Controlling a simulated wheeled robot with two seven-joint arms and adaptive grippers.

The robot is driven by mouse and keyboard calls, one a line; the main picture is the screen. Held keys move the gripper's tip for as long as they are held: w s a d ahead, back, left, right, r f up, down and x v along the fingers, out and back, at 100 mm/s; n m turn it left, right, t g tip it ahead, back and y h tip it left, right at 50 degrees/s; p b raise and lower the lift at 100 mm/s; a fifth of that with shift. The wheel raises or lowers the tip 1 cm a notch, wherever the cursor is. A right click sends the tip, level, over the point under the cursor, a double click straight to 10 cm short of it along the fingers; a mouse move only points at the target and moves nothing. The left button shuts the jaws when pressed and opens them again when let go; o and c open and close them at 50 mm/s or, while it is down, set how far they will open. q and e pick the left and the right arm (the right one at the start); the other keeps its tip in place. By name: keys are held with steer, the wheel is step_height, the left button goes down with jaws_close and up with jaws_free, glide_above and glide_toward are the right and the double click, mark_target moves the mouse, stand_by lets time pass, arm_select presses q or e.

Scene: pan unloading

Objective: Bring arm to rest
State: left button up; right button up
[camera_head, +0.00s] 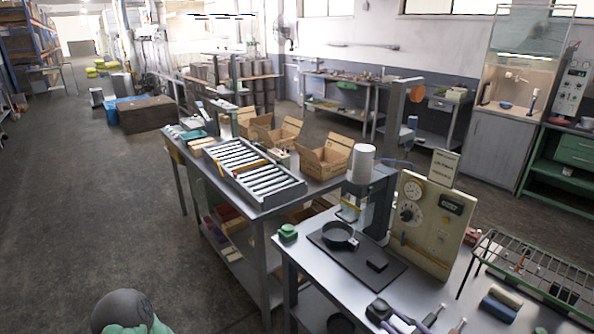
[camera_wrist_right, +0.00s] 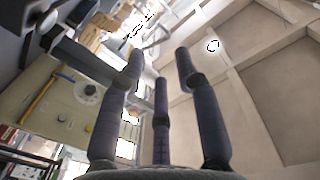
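My right gripper (camera_head: 420,317) is low in the head view, at the front edge of the workbench, partly cut off by the frame. In the right wrist view its dark fingers (camera_wrist_right: 160,62) are spread, with nothing between them. They point up towards the ceiling beams. A small black pan (camera_head: 340,235) rests on a dark mat (camera_head: 330,257) on the bench, apart from the gripper. My left gripper does not show.
A press-like machine (camera_head: 366,208) and a cream control panel (camera_head: 431,222) stand behind the mat; the panel also shows in the right wrist view (camera_wrist_right: 55,98). A wire rack (camera_head: 535,270) is at the right. A roller conveyor (camera_head: 255,172) and open cartons (camera_head: 327,160) are further back.

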steer(key=w+a+f+m+g+h, duration=0.2)
steer(key=f+m+h, duration=0.1)
steer(key=f, duration=0.8)
steer(key=w+a+f+m+g+h, duration=0.1)
steer(key=w+f+m+g+h, duration=0.15)
steer(key=f, duration=0.75)
steer(key=s+a+f+m+g, duration=0.1)
steer(key=s+a+f+g, duration=0.3)
steer(key=s+f, duration=0.5)
steer(key=s+a+f+g, duration=0.5)
steer(key=s+f, duration=0.4)
steer(key=shift+s+a+f+m+h, duration=0.15)
steer(key=shift+a+f+m+h, duration=0.1)
steer(key=shift+m+h, duration=0.15)
